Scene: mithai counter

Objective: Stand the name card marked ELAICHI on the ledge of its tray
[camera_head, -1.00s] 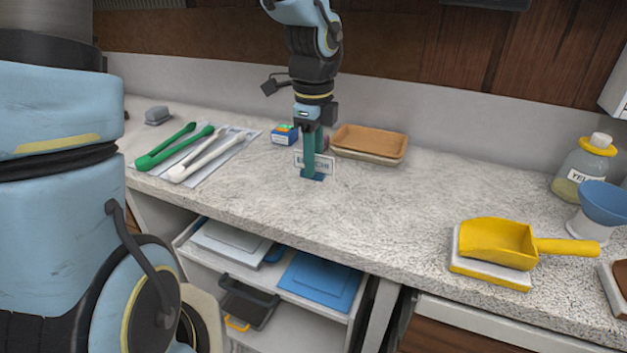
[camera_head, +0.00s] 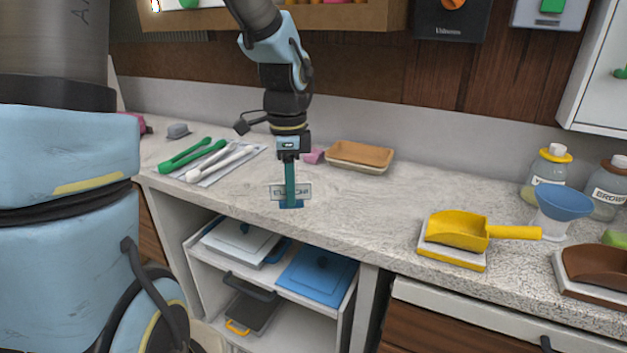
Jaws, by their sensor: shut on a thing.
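The name card (camera_head: 304,191) is a small pale plate on a blue foot, upright near the front edge of the counter. Its lettering is blurred now, but the earlier view reads partly as ELAICHI. My gripper (camera_head: 291,184) points straight down and is shut on the card, its teal fingers across the card's middle. I cannot tell whether the foot touches the counter. A brown, shallow tray (camera_head: 360,156) with a pale base sits behind and to the right of my gripper. No marking on it is visible, so I cannot tell whether it is the card's tray.
Green tongs (camera_head: 190,155) and white tongs (camera_head: 222,162) lie on a sheet at left. A pink object (camera_head: 314,156) is behind my gripper. A yellow scoop (camera_head: 465,231), blue funnel bowl (camera_head: 562,201) and jars stand at right. Mid-counter is clear. A wooden shelf (camera_head: 345,17) hangs above.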

